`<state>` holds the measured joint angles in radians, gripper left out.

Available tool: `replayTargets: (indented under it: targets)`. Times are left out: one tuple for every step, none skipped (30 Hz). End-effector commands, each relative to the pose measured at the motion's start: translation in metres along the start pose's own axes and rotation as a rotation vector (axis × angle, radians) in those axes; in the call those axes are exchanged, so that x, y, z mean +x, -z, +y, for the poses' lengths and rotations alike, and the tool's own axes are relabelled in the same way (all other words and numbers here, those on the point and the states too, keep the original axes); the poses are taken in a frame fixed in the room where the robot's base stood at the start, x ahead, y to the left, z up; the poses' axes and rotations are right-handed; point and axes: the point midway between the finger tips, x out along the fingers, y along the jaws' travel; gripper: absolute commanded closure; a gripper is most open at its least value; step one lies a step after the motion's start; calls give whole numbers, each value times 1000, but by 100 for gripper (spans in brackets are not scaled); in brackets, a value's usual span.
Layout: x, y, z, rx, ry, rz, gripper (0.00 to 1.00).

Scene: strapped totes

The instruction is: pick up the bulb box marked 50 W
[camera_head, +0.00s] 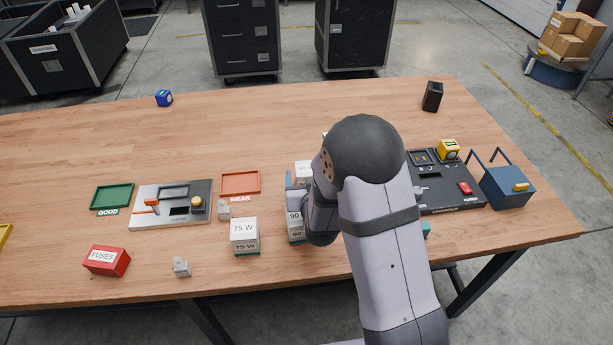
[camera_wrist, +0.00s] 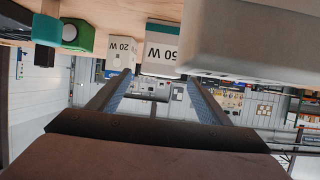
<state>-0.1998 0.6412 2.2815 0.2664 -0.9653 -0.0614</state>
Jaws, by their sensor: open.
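A white bulb box (camera_head: 304,168), its label apparently 50 W, shows in the head view just beyond my gripper, partly hidden by my arm. In the wrist view, which looks upside down, the box reading 50 W (camera_wrist: 161,47) is ahead of the fingers, near the top. A 20 W box (camera_wrist: 122,50) stands beside it. My gripper (camera_wrist: 157,88) is open with nothing between its fingers. In the head view its blue finger shows left of the boxes; the rest is behind my arm.
White boxes marked 90 (camera_head: 295,219) and 75 W (camera_head: 243,231) stand near the front. A large pale surface (camera_wrist: 245,38) fills the wrist view's upper right, very close. The red WEAK tray (camera_head: 240,182) lies left; a dark panel (camera_head: 440,188) and blue basket (camera_head: 507,186) lie right.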

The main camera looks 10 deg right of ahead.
Motion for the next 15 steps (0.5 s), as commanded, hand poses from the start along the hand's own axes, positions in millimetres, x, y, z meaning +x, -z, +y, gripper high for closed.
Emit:
replayTargets:
  targets:
    - [4,1,0,0,-1,-2,28]
    - [7,1,1,0,-1,-1,28]
    - [11,0,1,0,-1,-1,28]
    - [14,0,1,0,-1,0,28]
    - [18,0,1,0,-1,0,28]
    - [22,0,1,0,-1,0,28]
    - [24,0,1,0,-1,0,28]
    - [26,0,1,0,0,0,28]
    - [29,-1,1,0,0,0,28]
    - [30,-1,1,0,0,0,28]
    - [32,-1,1,0,0,0,28]
    - [33,-1,0,0,0,1,28]
    - [33,-1,0,0,0,1,28]
    - [34,-1,0,0,0,1,28]
    - [34,-1,0,0,0,1,28]
